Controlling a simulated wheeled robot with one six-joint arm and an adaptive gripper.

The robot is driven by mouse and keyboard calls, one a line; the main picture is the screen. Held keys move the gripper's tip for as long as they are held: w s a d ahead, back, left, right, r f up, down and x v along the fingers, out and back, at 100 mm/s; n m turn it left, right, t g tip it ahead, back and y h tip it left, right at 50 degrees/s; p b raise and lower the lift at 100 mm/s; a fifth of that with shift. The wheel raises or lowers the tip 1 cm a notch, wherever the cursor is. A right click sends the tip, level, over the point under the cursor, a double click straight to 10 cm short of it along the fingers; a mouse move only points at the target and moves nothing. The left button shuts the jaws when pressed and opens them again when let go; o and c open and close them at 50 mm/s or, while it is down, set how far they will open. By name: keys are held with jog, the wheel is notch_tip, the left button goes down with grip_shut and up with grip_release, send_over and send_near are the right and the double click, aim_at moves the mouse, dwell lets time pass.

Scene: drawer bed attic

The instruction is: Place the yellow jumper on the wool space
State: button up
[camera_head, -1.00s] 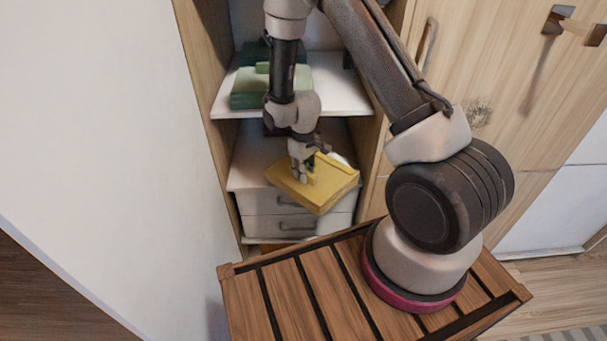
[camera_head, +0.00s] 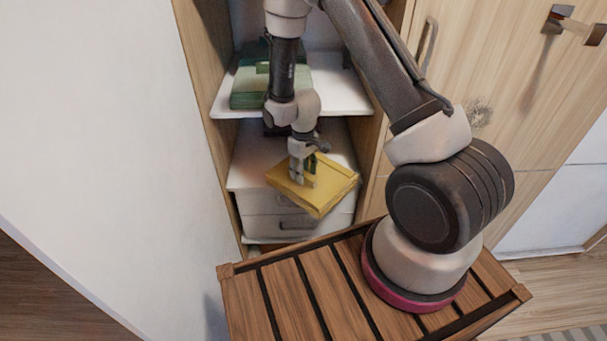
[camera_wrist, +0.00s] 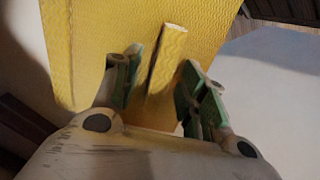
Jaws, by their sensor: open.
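The yellow jumper (camera_head: 333,192), folded flat, lies tilted at the front of the lower shelf (camera_head: 252,172), with its near corner out past the shelf's front edge. My gripper (camera_head: 303,178) is over it, pointing down, with its fingers at the jumper's top. In the wrist view the jumper (camera_wrist: 85,55) fills the upper middle. My gripper (camera_wrist: 158,78) is open there, with green-padded fingers on either side of a raised yellow strip (camera_wrist: 168,52). There is a gap between strip and fingers. No label marks the wool space, so I cannot tell which spot it is.
Green folded clothes (camera_head: 250,90) lie on the upper shelf (camera_head: 335,95), close behind my arm. White drawers (camera_head: 265,205) sit under the lower shelf. Wooden side panels bound the shelves. A slatted wooden surface (camera_head: 290,300) is in front.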

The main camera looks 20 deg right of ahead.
notch_tip(320, 180, up, 20)
jog(key=s+d+r+m+t, duration=0.1)
jog(key=s+d, duration=0.1)
jog(key=d, duration=0.1)
jog(key=s+d+r+m+t, duration=0.1)
jog(key=s+d+r, duration=0.1)
jog(key=s+r, duration=0.3)
jog(key=s+d+r+m, duration=0.1)
jog(key=s+d+r, duration=0.1)
jog(key=r, duration=0.5)
jog(key=s+d+r+m+t, duration=0.1)
jog(key=s+r, duration=0.3)
jog(key=s, duration=0.4)
jog(key=s+d+r+m+t, duration=0.1)
jog(key=s+d+r, duration=0.1)
jog(key=s, duration=0.6)
jog(key=shift+s+d+r, duration=0.15)
jog(key=shift+d+r, duration=0.15)
jog(key=shift+r, duration=0.6)
